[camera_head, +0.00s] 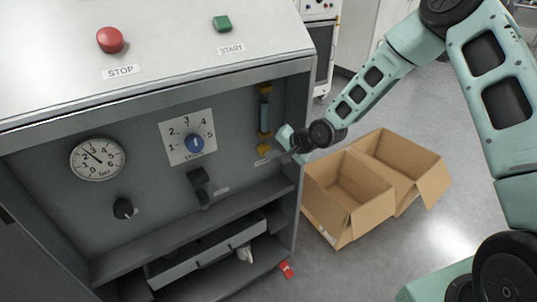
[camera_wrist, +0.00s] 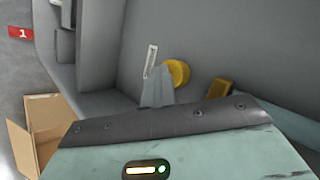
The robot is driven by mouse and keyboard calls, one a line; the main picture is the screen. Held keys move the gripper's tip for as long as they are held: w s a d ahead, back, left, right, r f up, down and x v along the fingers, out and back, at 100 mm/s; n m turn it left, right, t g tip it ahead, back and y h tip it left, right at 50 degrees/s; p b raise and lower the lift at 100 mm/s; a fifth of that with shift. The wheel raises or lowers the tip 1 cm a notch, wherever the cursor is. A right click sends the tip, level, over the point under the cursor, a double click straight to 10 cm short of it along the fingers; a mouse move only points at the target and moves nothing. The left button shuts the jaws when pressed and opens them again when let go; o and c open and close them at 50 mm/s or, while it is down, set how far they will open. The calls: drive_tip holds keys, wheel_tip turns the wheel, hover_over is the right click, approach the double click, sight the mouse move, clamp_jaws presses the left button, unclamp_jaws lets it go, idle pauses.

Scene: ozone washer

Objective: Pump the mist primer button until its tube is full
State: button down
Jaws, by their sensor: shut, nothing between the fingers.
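The mist primer button is a round yellow knob (camera_head: 263,148) low at the right end of the grey recessed panel. It shows clearly in the wrist view (camera_wrist: 180,72). Above it stands a slim upright tube (camera_head: 265,110) with yellow end fittings and a bluish inside; I cannot tell its fill level. The lower fitting (camera_wrist: 220,88) shows in the wrist view. My gripper (camera_head: 283,150) is shut and empty, just right of the button. In the wrist view its fingertips (camera_wrist: 158,88) point up beside the button; I cannot tell whether they touch it.
The cabinet's right side wall (camera_head: 304,110) is close to my gripper. A ledge (camera_head: 235,205) runs below the panel. A gauge (camera_head: 97,158), a blue dial (camera_head: 194,143) and a black knob (camera_head: 124,208) lie left. Open cardboard boxes (camera_head: 365,185) stand on the floor at right.

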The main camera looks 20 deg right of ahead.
drive_tip(key=shift+s+d, duration=0.25)
drive_tip(key=shift+s, duration=0.4)
drive_tip(key=shift+s+d, duration=0.2)
drive_tip(key=shift+s, duration=0.45)
drive_tip(key=shift+s, duration=0.1)
drive_tip(key=shift+s+d+p, duration=0.2)
drive_tip(key=shift+s+d, duration=0.05)
drive_tip(key=shift+s, duration=0.5)
drive_tip(key=shift+s+d+p, duration=0.25)
drive_tip(key=shift+s, duration=0.5)
drive_tip(key=shift+s+d+p, duration=0.2)
drive_tip(key=shift+s+d, duration=0.05)
drive_tip(key=shift+s, duration=0.5)
drive_tip(key=shift+r, duration=0.1)
drive_tip(key=s+a+r+n+g+h+p, duration=0.2)
drive_tip(key=s+r+n, duration=0.3)
drive_tip(key=s+r, duration=0.3)
drive_tip(key=s+a+r+n+g+h+p, duration=0.2)
drive_tip(key=s+a+r+n+g+p, duration=0.1)
drive_tip(key=s+r, duration=0.6)
drive_tip(key=s+a+r+n+g+h+p, duration=0.1)
drive_tip(key=s+r+n+p, duration=0.3)
drive_tip(key=s, duration=1)
wheel_tip(320, 180, up, 5)
drive_tip(key=a+n+g, duration=0.1)
drive_tip(key=n, duration=0.2)
drive_tip(key=shift+s+a+r+h, duration=0.2)
drive_tip(key=shift+s+h, duration=0.2)
drive_tip(key=shift+w+f, duration=0.1)
